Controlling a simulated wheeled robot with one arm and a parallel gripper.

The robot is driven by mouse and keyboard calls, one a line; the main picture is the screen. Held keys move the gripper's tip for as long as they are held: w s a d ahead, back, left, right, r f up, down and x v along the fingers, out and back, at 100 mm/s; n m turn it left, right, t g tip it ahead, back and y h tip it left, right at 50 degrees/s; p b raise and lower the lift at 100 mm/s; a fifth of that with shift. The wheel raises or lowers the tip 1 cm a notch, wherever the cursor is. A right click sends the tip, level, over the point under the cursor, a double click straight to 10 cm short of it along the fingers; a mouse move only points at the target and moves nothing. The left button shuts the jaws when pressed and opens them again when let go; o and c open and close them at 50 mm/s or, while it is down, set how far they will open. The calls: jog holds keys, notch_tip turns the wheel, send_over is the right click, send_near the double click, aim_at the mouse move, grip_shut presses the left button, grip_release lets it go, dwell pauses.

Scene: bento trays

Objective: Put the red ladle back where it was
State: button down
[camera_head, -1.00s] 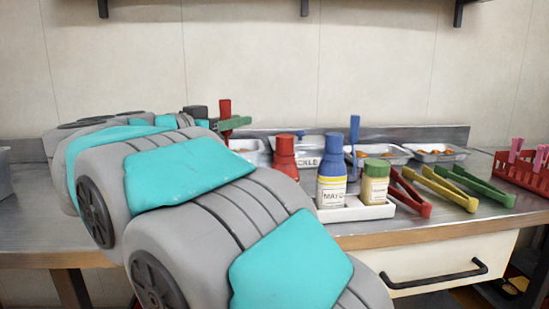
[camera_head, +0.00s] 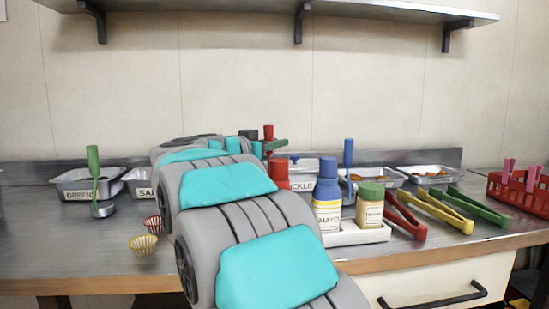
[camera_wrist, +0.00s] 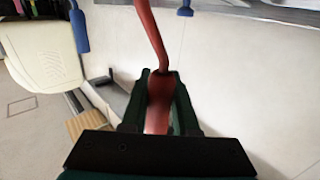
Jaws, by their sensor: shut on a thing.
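My gripper (camera_head: 273,146) is shut on the red ladle's handle (camera_head: 268,132), behind the red-capped bottle in the head view. The red handle also shows in the wrist view (camera_wrist: 149,32), running up from between the dark green fingers (camera_wrist: 160,82). The ladle's bowl is hidden in the head view and out of frame in the wrist view. The tray labelled PICKLE (camera_head: 303,186) is just right of my gripper in the head view, partly hidden by bottles. A tray with a label starting "SAL" (camera_head: 144,191) is left of my arm, partly covered by it.
The GREENS tray (camera_head: 70,194) has a green ladle (camera_head: 94,165) at it. A blue ladle (camera_head: 348,155) stands behind the mayo bottle (camera_head: 327,205). Tongs (camera_head: 440,212) and a red basket (camera_head: 520,192) are at right. A shelf (camera_head: 270,8) hangs above.

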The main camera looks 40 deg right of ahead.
jog(key=shift+f+b, duration=0.3)
jog(key=shift+f, duration=1.55)
jog(key=c, duration=0.7)
grip_release()
jog(key=shift+a, duration=0.15)
jog(key=v, duration=1.2)
